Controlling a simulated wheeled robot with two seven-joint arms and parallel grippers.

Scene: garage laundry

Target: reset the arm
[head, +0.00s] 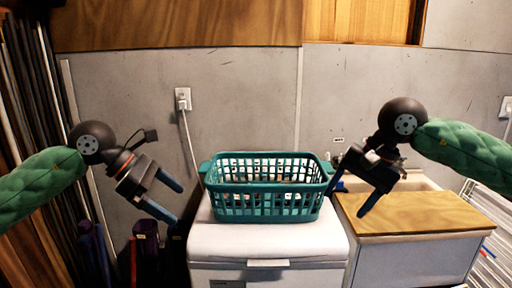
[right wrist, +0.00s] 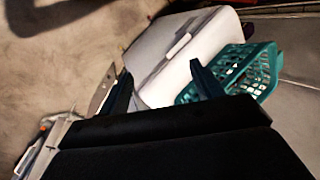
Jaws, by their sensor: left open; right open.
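My left gripper (head: 166,198) is open and empty, in the air left of the teal laundry basket (head: 262,208) in the head view. My right gripper (head: 350,200) is open with nothing between its blue fingers, in the air at the basket's right end; I cannot tell whether it is in front of the basket or beside it. In the right wrist view, the two fingers of my right gripper (right wrist: 160,82) show spread apart, with the basket (right wrist: 262,70) beyond them. Both arms are raised and bent.
The basket stands on a white chest (head: 268,240), with things inside it that I cannot make out. A cabinet with a wooden top (head: 420,218) is at the right. A white rack (head: 484,236) stands at the far right. Dark boards (head: 30,90) lean at the left. A cord hangs from a wall outlet (head: 183,98).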

